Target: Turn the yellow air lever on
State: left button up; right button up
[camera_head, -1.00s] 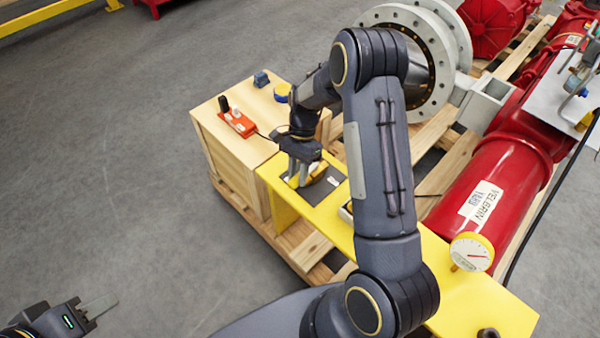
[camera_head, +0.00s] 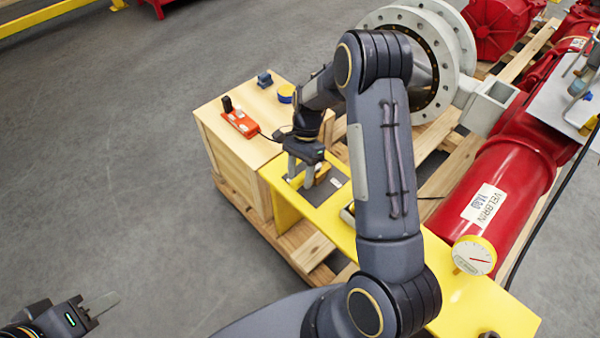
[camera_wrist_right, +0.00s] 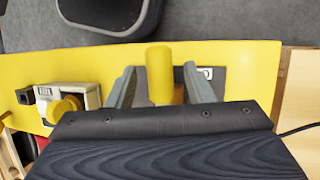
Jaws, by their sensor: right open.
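The yellow air lever (camera_wrist_right: 160,75) shows in the right wrist view as an upright yellow handle over a dark plate (camera_wrist_right: 212,78). My right gripper (camera_wrist_right: 158,88) is open, with one finger on each side of the lever; I cannot tell whether either finger touches it. In the head view my right gripper (camera_head: 307,172) is low over the dark plate on the yellow bench (camera_head: 285,210), and it hides most of the lever. My left gripper (camera_head: 98,303) is at the bottom left over the floor, away from the bench. I cannot tell its opening.
A wooden box (camera_head: 235,160) left of the bench holds an orange device (camera_head: 240,124) with a cable. A red cylinder (camera_head: 495,200) and a round gauge (camera_head: 474,256) are on the right. A white unit with a yellow knob (camera_wrist_right: 68,106) sits beside the lever.

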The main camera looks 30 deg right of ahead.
jog(key=v, duration=0.7)
jog(key=shift+r+p, duration=0.3)
jog(key=shift+r, duration=0.05)
jog(key=shift+w+d, duration=0.15)
jog(key=s+a+r+n+t+y+p, duration=0.1)
jog(key=s+r+n+t+p, duration=0.15)
jog(key=s+r, duration=0.45)
jog(key=s+a+r+n+t+p, duration=0.1)
jog(key=s+r+n+t+p, duration=0.2)
jog(key=r, duration=0.9)
jog(key=s+a+r+n+t+p, duration=0.1)
jog(key=s+a+r+n+t, duration=0.1)
jog(key=s, duration=0.5)
jog(key=s+a+r+n+t+p, duration=0.2)
jog(key=s+n, duration=0.3)
jog(key=s, duration=0.2)
jog(key=shift+a+r+h, duration=0.25)
jog(key=shift+a+h, duration=0.05)
